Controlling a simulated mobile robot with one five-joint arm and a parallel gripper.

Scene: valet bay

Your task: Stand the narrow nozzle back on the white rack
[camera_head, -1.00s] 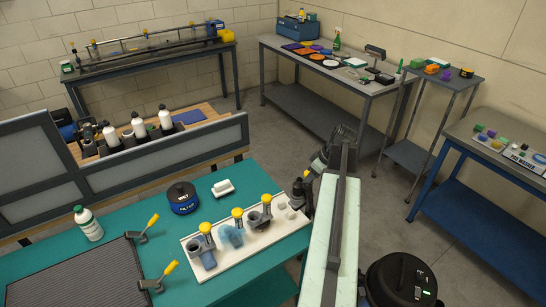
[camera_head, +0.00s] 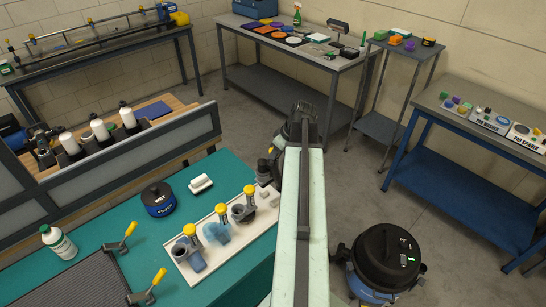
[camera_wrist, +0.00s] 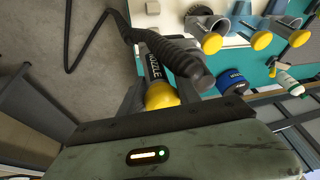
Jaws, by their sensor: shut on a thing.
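The white rack (camera_head: 238,243) lies on the teal bench, left of my arm in the head view. Several nozzle-like pieces with yellow knobs stand on it, one with a blue body (camera_head: 217,233). In the wrist view the rack (camera_wrist: 236,43) is at the upper right. My gripper (camera_wrist: 153,82) is shut on a black nozzle (camera_wrist: 153,66) with a white "NOZZLE" label and a yellow rounded end. A black ribbed hose crosses in front of it. The nozzle's far end is hidden. In the head view my arm hides most of the gripper and nozzle.
On the teal bench (camera_head: 230,180) are a blue-and-black filter tub (camera_head: 158,200), a white block (camera_head: 200,183), a bottle (camera_head: 58,243) and yellow-handled clamps. A blue-and-black vacuum (camera_head: 385,260) stands on the floor right of my arm.

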